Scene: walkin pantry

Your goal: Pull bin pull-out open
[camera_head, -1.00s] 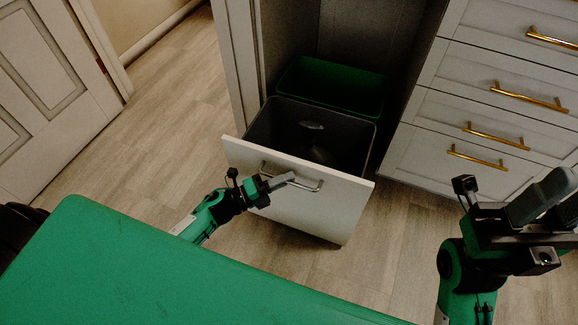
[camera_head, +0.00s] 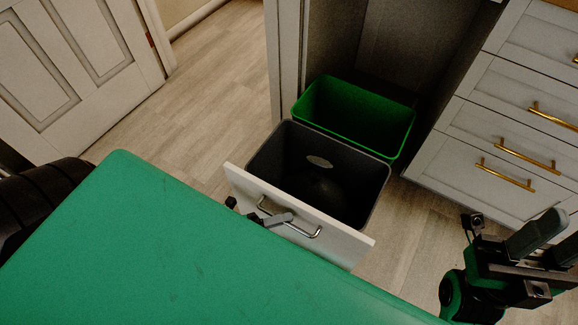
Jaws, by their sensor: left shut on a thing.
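The bin pull-out stands out from its cabinet, with its white front panel (camera_head: 338,243) toward me. Behind the panel are a dark grey bin (camera_head: 268,160) and a green bin (camera_head: 335,112), both largely exposed. A silver bar handle (camera_head: 303,232) is on the panel. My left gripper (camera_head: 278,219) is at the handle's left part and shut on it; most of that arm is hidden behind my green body. My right gripper (camera_head: 545,240) is at the right edge, away from the pull-out, and its finger gap is not clear.
White drawers (camera_head: 515,130) with gold handles stand to the right. A white panelled door (camera_head: 75,70) is at the left. Wood-look floor (camera_head: 205,115) is clear between the door and the cabinet. My green body fills the lower left.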

